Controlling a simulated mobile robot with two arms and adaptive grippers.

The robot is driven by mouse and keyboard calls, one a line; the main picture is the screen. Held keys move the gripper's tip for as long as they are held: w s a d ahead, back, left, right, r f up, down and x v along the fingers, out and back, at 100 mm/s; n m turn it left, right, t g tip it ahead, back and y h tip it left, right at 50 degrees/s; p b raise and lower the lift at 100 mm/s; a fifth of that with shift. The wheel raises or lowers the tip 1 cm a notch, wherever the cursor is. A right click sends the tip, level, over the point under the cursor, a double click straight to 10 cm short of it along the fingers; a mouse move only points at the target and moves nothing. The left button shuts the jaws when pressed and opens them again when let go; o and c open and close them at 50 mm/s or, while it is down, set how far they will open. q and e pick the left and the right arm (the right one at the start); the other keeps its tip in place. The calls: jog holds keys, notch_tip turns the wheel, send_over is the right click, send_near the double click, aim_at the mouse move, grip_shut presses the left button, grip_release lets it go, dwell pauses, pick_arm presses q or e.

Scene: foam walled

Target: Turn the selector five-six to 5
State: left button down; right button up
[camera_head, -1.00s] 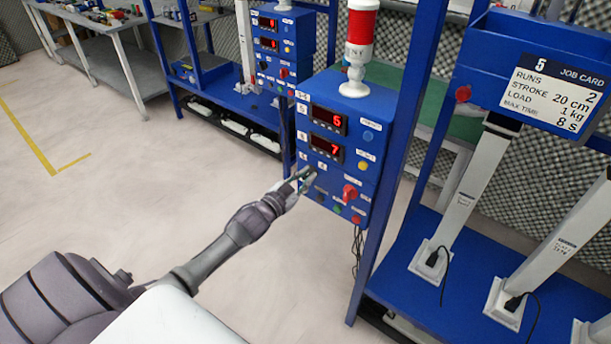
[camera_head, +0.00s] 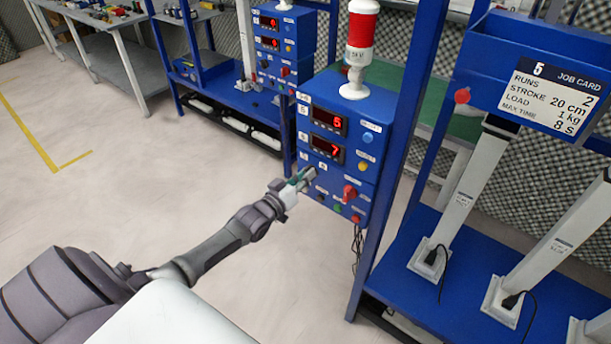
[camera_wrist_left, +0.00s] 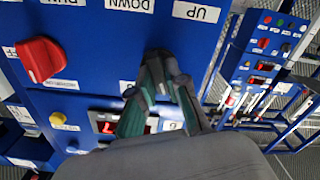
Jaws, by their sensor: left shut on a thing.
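The blue control box (camera_head: 365,145) stands on the rack with two red displays. The upper display (camera_head: 328,121) appears to read 5 and the lower one (camera_head: 327,149) 7. My left gripper (camera_head: 306,177) is at the lower left of the box's front face. In the left wrist view my left gripper (camera_wrist_left: 160,68) has its fingers closed together against the panel, around a small dark part. My right gripper is not in view.
A red knob (camera_head: 349,192) sits right of the gripper and also shows in the left wrist view (camera_wrist_left: 42,60). A red beacon (camera_head: 361,35) tops the box. A blue upright (camera_head: 398,130) stands close on the right. The floor at left is clear.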

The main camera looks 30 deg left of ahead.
pick_arm(q)
jog(key=shift+n, duration=0.6)
jog(key=c, duration=1.2)
grip_release()
jog(key=shift+o, duration=0.2)
jog(key=s+a, duration=0.1)
jog(key=s, duration=1.1)
